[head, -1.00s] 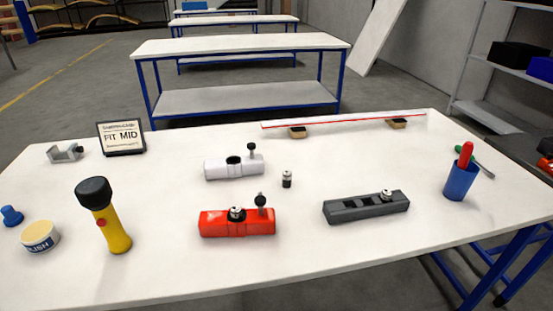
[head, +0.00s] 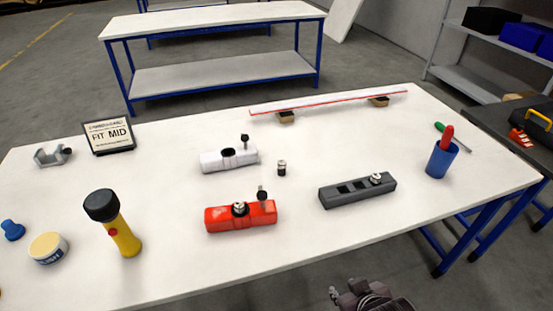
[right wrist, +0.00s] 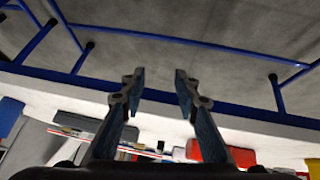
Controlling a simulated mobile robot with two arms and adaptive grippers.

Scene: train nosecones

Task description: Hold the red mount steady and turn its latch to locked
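The red mount (head: 226,219) lies on the white table at the front middle in the head view. A round silver-topped piece (head: 239,208) sits in its middle. Its latch (head: 262,193), a dark-knobbed pin, stands up near its right end; I cannot tell its turn position. My right gripper (head: 368,296) shows at the bottom, beyond the table's front edge, apart from the mount. In the right wrist view this gripper (right wrist: 160,83) has its two fingers apart with nothing between them. My left gripper is not in view.
A white mount (head: 228,160) and small cylinder (head: 282,168) stand behind the red mount. A dark grey block (head: 357,194) lies to its right, a yellow torch (head: 122,236) to its left. A blue cup (head: 441,160) stands near the right edge. The table between them is clear.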

